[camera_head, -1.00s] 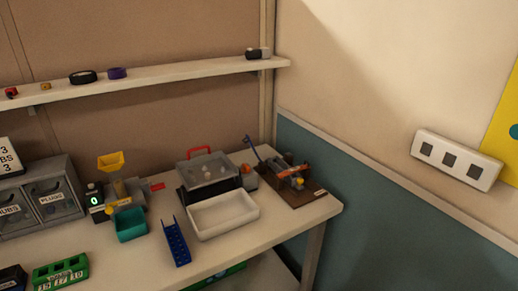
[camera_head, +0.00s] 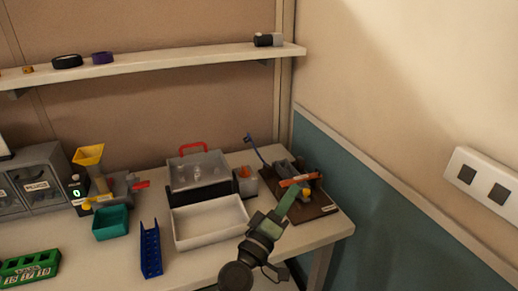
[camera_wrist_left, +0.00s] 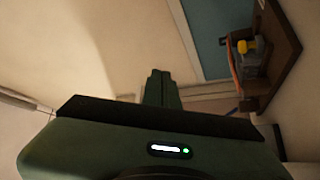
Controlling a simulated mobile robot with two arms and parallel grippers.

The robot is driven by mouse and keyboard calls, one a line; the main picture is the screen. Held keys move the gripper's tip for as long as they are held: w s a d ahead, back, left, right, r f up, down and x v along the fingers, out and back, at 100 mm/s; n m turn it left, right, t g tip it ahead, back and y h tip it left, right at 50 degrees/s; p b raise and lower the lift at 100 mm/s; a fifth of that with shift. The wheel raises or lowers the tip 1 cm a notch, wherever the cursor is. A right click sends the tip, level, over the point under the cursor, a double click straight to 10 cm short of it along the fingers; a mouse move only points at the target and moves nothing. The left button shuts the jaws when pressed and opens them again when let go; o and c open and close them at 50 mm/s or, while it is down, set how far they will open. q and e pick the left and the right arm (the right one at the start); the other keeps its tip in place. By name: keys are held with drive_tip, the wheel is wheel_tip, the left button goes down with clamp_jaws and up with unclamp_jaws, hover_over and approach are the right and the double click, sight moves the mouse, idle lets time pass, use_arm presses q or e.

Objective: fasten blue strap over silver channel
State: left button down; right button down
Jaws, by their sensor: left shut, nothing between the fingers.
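The blue strap (camera_head: 256,150) stands up and leans left at the back of a brown board (camera_head: 326,209) on the right end of the table. The silver channel (camera_head: 284,167) lies on that board, partly hidden by an orange bar (camera_head: 300,180). The strap is not laid over the channel. My left gripper (camera_head: 290,192) is green, shut and empty, in front of the board's left part in the head view; whether it touches anything I cannot tell. In the left wrist view its fingers (camera_wrist_left: 158,88) point at the wall, with the board (camera_wrist_left: 283,50) at upper right. My right gripper is not in view.
A yellow knob (camera_head: 306,194) sits on the board. Left of it stand a small grey holder (camera_head: 245,185), a clear-lidded case (camera_head: 197,172), a white tray (camera_head: 208,243) and a blue rack (camera_head: 151,252). The wall is close on the right.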

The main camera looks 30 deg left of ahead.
use_arm(q)
drive_tip(key=w+a+n+g+y, duration=0.2)
drive_tip(key=w+a+n+y, duration=0.2)
drive_tip(key=a+n, duration=0.2)
drive_tip(key=w+a+n+g+y, duration=0.1)
drive_tip(key=w+a+n+y, duration=0.3)
drive_tip(key=a, duration=0.4)
drive_tip(key=w+a+n+g+y, duration=0.2)
drive_tip(key=w+a+n+y, duration=0.2)
drive_tip(key=a+n, duration=0.3)
drive_tip(key=shift+w+a+n+g+y, duration=0.15)
drive_tip(key=shift+w+n+y, duration=0.05)
drive_tip(key=shift+n+y, duration=0.3)
drive_tip(key=shift+w+a+n+g+y, duration=0.1)
drive_tip(key=shift+w+n+g+y, duration=0.1)
drive_tip(key=shift+n+y, duration=0.25)
drive_tip(key=shift+r, duration=0.15)
